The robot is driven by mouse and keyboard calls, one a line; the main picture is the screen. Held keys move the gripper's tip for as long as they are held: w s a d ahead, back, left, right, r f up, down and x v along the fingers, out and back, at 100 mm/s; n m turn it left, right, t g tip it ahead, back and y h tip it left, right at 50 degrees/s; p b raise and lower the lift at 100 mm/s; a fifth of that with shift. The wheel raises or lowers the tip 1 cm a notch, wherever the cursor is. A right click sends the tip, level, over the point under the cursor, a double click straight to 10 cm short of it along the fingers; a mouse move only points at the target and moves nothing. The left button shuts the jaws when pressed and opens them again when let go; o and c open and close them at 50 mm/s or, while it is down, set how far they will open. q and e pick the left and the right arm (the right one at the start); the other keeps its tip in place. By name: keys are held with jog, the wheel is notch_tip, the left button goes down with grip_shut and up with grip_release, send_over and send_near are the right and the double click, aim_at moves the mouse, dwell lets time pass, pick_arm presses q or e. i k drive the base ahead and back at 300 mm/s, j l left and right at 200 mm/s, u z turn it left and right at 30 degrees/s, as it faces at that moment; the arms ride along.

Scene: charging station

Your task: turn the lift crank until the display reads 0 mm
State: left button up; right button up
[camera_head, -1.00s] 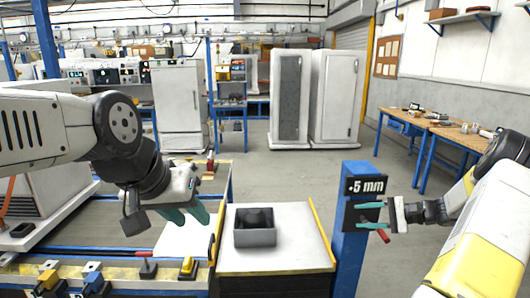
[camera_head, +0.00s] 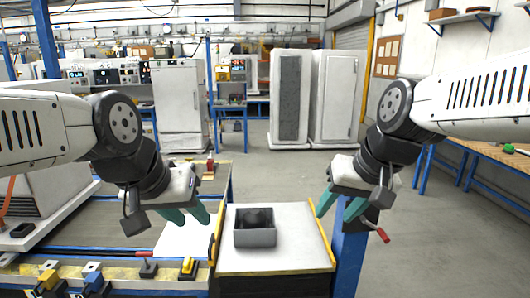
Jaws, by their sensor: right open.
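The lift crank shows as a red handle (camera_head: 383,235) on a short dark arm, at the right side of the blue post (camera_head: 348,262). The handle points down and right. The display on the post is hidden behind my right arm, so its reading cannot be seen. My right gripper (camera_head: 340,208) is open and empty, its teal fingers pointing down in front of the post, left of the crank handle and apart from it. My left gripper (camera_head: 186,217) is open and empty over the bench at the left.
A grey open box (camera_head: 255,237) stands on a white-topped cart (camera_head: 285,260) with yellow edges, between the grippers. A rail with yellow and blue blocks (camera_head: 92,278) runs along the lower left. The floor (camera_head: 430,260) right of the post is clear.

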aim_at(386, 240)
jog(key=z, duration=0.9)
jog(key=i+l+u, duration=0.1)
jog(key=i+u, duration=0.2)
